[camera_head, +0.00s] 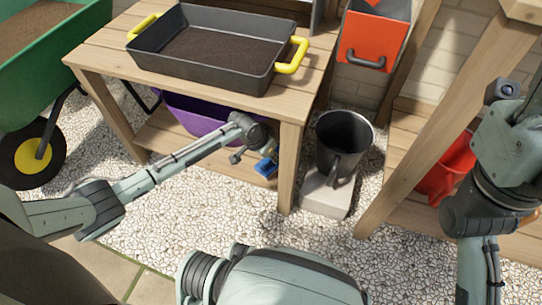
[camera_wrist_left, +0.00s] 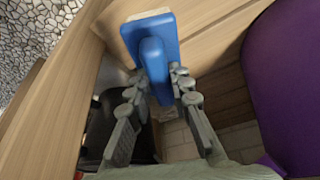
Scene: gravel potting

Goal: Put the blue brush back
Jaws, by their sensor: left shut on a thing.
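The blue brush (camera_head: 265,168) is at the right end of the potting bench's lower shelf (camera_head: 160,135), in the shade by the front right leg. My left gripper (camera_head: 257,150) reaches in under the bench top and is shut on the brush. In the left wrist view the brush (camera_wrist_left: 150,32) has a blue block with a pale edge, and its handle sits between my left fingers (camera_wrist_left: 157,90). I cannot tell whether the brush touches the shelf. My right arm is at the right edge of the head view, but its gripper does not show.
A purple tub (camera_head: 200,117) stands on the lower shelf, close to my left gripper; it also shows in the wrist view (camera_wrist_left: 285,80). A black tray (camera_head: 205,70) with yellow handles is on the bench top. A dark bucket (camera_head: 343,145) stands right of the bench leg (camera_head: 290,165).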

